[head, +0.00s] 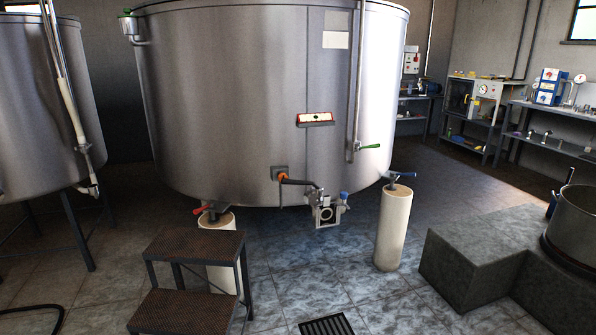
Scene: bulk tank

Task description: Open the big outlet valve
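The big steel tank (230,110) fills the middle of the view. At its lower front, a metal outlet fitting with a round opening (326,214) hangs below the tank's bottom edge, with a small blue part (344,195) at its right. It looks like the big outlet valve, but its handle position is too small to tell. A dark pipe with an orange collar (284,177) runs to it from a square plate. A red handle (203,209) and a blue handle (403,175) sit near the tops of two pale posts. A green handle (370,147) is on a vertical pipe. Neither gripper shows.
A brown two-step stool (195,245) stands at the front left. A floor drain grate (326,325) lies in front of the outlet. A grey block (470,265) with a pot (576,225) is at the right. Tiled floor before the outlet is mostly clear.

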